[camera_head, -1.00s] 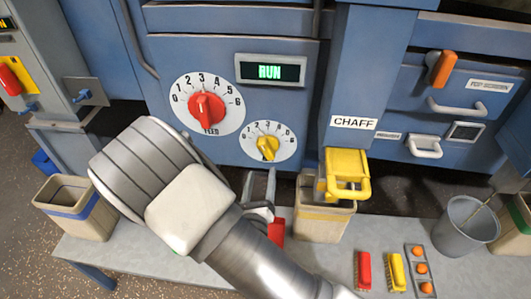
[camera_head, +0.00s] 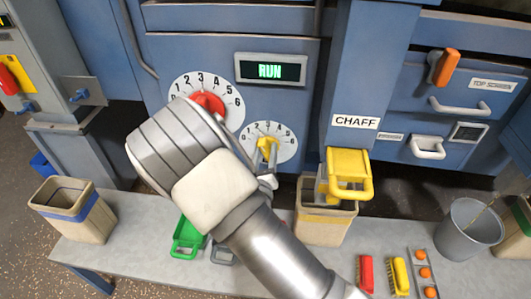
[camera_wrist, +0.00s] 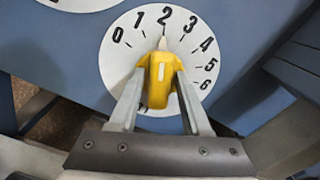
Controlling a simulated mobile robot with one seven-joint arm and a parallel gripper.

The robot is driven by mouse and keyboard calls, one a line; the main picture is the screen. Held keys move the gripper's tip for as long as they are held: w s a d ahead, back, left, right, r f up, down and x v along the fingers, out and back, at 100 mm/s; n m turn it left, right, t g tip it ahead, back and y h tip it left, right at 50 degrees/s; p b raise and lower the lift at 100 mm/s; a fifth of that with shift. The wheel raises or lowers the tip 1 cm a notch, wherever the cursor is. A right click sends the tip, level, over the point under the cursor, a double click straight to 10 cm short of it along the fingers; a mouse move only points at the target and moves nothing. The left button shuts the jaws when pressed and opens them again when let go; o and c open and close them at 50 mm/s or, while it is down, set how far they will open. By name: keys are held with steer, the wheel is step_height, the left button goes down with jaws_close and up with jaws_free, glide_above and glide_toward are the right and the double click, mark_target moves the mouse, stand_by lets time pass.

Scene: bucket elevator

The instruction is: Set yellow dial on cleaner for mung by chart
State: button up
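The yellow dial (camera_head: 266,149) is on a white disc numbered 0 to 6 on the blue panel. In the wrist view the dial (camera_wrist: 161,80) has its pointer at about 2. My gripper (camera_wrist: 161,68) has one finger on each side of the yellow knob, with the fingertips at its sides. I cannot tell whether they press on it. In the head view my wrist hides most of the fingers. A display (camera_head: 270,70) above reads RUN. I see no chart.
The red FEED dial (camera_head: 208,103) is just above left, partly behind my wrist. A yellow-handled CHAFF part (camera_head: 348,175) is to the right above a bin (camera_head: 322,228). A green scoop (camera_head: 188,236) and brushes (camera_head: 398,276) lie on the bench (camera_head: 110,246).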

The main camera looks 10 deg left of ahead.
jaws_close()
steer(key=shift+d+m+p, duration=0.1)
steer(key=shift+m+p, duration=0.25)
steer(key=shift+m, duration=2.15)
steer(key=shift+o, duration=1.6)
jaws_free()
steer(key=shift+s, duration=0.15)
